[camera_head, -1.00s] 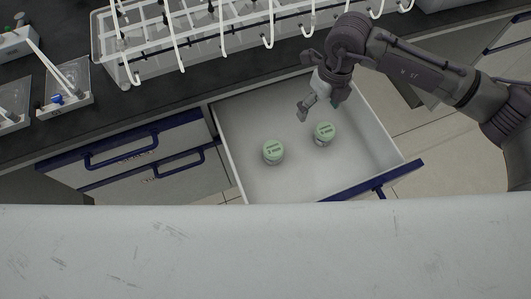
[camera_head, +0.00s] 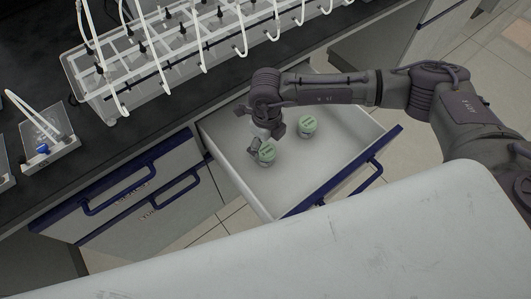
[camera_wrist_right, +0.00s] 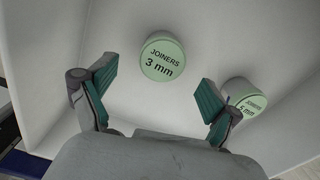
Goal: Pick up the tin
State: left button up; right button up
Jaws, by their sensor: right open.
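Two short round tins with pale green lids stand upright in an open white drawer (camera_head: 290,178). One tin (camera_head: 266,155) is at the left, partly covered by my gripper; the other tin (camera_head: 308,127) stands to its right, farther back. In the right wrist view, a tin labelled "JOINERS 3 mm" (camera_wrist_right: 163,58) lies ahead of the gap between my fingers. A second tin, apparently marked 5 mm (camera_wrist_right: 247,99), is partly hidden behind the right finger. My right gripper (camera_head: 267,141) is open and empty, close to the left tin. It also shows in the wrist view (camera_wrist_right: 157,90). My left gripper is not in view.
The drawer's front has a dark blue edge and handle (camera_head: 362,182). A black worktop (camera_head: 150,125) above carries a clear rack with white tubes (camera_head: 180,50). Closed drawers (camera_head: 135,185) are at left. The drawer floor is otherwise clear.

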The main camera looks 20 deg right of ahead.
aim_at(266, 150)
jog(key=f, duration=0.5)
jog(key=shift+w+f, duration=0.25)
jog(key=shift+f, duration=0.15)
jog(key=c, duration=1.2)
jog(key=shift+r, duration=0.1)
